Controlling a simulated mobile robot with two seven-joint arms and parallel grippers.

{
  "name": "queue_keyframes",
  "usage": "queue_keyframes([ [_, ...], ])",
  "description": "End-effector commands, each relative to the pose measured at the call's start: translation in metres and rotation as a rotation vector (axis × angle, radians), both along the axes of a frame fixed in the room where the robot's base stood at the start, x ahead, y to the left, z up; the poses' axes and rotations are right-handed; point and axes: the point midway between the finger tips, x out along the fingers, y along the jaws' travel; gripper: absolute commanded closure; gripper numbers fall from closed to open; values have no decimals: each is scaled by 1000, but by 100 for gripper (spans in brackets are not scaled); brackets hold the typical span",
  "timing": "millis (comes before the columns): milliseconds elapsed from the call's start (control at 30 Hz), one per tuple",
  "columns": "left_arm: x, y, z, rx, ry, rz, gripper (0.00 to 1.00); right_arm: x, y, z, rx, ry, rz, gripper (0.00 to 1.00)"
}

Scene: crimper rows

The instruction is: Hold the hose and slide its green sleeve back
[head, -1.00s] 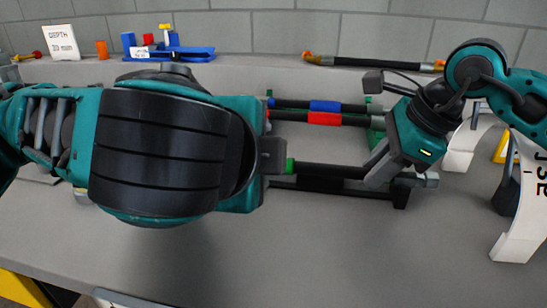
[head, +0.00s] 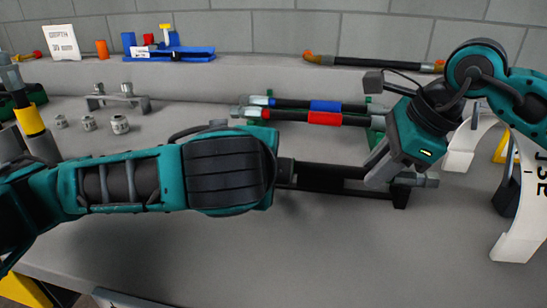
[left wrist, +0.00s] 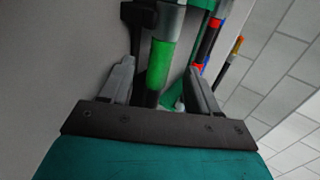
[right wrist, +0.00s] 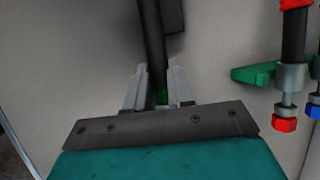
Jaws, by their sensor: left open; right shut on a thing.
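The dark hose (head: 332,169) runs between my two grippers in the head view, low over a black stand (head: 318,186). My right gripper (head: 380,172) is shut on the hose towards its right end. In the right wrist view the hose (right wrist: 151,40) runs up from between its fingers (right wrist: 158,76). My left gripper (head: 286,171) is at the hose's left part. The green sleeve (left wrist: 160,62) shows in the left wrist view, lying between the open left fingers (left wrist: 159,72), with a gap on each side. In the head view my left gripper hides the sleeve.
Two more hoses, one with a blue band (head: 326,106) and one with a red band (head: 324,118), lie just behind. Several small metal cans (head: 88,123) stand at left. A white curved piece (head: 520,215) stands at right. The front of the bench is clear.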

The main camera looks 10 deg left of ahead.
Motion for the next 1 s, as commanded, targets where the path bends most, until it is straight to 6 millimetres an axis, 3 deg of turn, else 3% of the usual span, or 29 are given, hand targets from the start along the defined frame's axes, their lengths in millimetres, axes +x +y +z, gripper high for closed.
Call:
queue_keyframes([
  [233,19,0,-12,1,1,1,39,0,0,1,2,-2,0,100],
  [633,23,0,-14,-1,0,-1,40,0,0,1,2,-2,0,100],
  [1000,22,0,-14,-1,0,0,75,0,1,1,2,-2,0,100],
])
